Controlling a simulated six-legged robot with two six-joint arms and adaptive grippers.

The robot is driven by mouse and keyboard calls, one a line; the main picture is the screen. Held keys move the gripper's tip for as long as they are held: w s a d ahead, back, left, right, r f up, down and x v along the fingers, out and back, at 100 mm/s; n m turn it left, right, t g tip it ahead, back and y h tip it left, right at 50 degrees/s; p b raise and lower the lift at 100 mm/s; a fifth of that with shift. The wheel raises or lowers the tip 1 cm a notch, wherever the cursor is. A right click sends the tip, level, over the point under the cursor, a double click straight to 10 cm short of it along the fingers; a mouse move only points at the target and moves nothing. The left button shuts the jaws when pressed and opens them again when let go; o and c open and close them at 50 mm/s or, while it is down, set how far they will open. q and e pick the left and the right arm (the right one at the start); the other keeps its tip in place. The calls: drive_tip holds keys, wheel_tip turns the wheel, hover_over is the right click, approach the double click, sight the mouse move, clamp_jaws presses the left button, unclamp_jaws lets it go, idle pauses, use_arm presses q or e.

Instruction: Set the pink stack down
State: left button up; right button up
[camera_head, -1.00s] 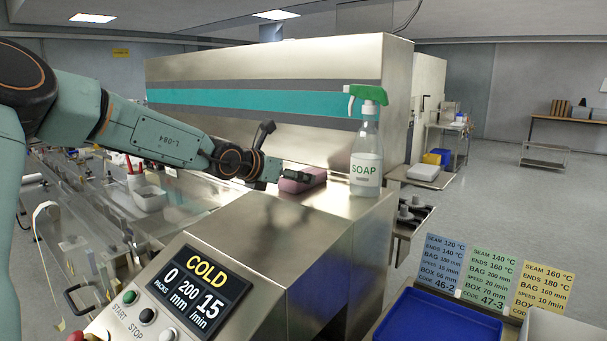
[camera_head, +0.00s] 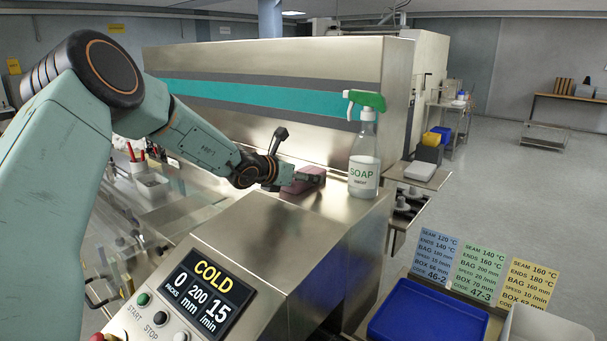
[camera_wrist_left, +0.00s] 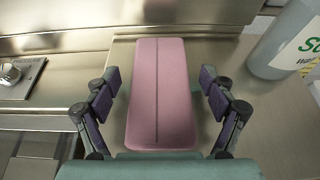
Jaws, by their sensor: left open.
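The pink stack (camera_wrist_left: 160,85) lies on the steel top of the machine, a long block with a dark line along its middle. In the head view the pink stack (camera_head: 305,180) is partly hidden behind my left gripper. My left gripper (camera_wrist_left: 160,97) is open, with one finger on each side of the stack and a gap to each side. In the head view the left gripper (camera_head: 293,177) is low over the machine top, at the near end of the stack. My right gripper is not in view.
A soap spray bottle (camera_head: 364,160) with a green head stands just right of the stack. The display panel (camera_head: 208,291) reads COLD. A blue tray (camera_head: 425,312) and coloured setting cards (camera_head: 478,270) are at lower right. The steel top (camera_head: 290,218) nearer me is clear.

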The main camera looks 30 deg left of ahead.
use_arm(q)
drive_tip(key=c, duration=1.1)
